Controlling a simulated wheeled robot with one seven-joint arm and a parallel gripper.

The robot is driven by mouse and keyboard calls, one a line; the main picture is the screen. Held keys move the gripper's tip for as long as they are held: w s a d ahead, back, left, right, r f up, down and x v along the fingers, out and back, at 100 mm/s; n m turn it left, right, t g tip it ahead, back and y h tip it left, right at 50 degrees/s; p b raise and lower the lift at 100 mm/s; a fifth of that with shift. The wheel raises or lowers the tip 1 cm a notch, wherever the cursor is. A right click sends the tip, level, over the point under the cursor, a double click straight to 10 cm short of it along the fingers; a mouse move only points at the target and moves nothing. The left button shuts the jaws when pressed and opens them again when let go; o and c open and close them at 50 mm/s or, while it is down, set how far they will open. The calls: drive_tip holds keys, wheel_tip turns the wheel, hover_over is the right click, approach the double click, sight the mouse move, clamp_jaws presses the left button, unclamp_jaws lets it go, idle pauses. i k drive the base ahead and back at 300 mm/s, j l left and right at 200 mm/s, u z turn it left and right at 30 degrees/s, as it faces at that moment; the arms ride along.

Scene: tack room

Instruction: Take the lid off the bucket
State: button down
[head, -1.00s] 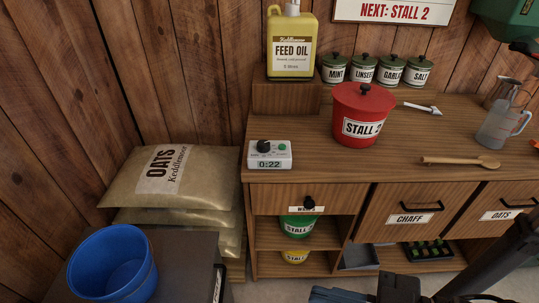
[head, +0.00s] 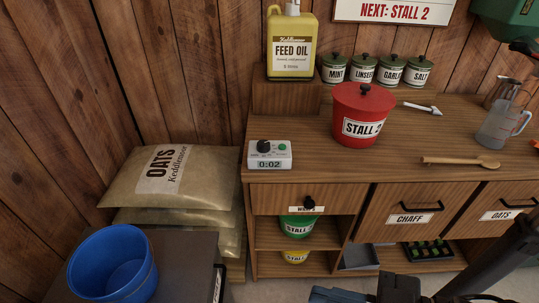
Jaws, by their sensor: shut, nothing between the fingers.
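The red bucket (head: 362,128), labelled STALL 2, stands upright on the wooden counter. Nothing touches the bucket or lid. Parts of my arm show at the bottom right, well in front of and below the counter top. The fingers of my gripper do not show.
A feed oil jug (head: 291,45) stands behind left. A blue bucket (head: 112,265) is front left.

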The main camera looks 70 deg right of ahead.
sight(363, 97)
drive_tip(key=z, duration=1.8)
drive_tip(key=k+l+z, duration=0.15)
drive_tip(key=z, duration=0.25)
drive_tip(key=k+l+z, duration=0.1)
drive_tip(key=l+z, duration=0.3)
drive_tip(key=i+j+z, duration=0.1)
drive_tip(key=j, duration=0.1)
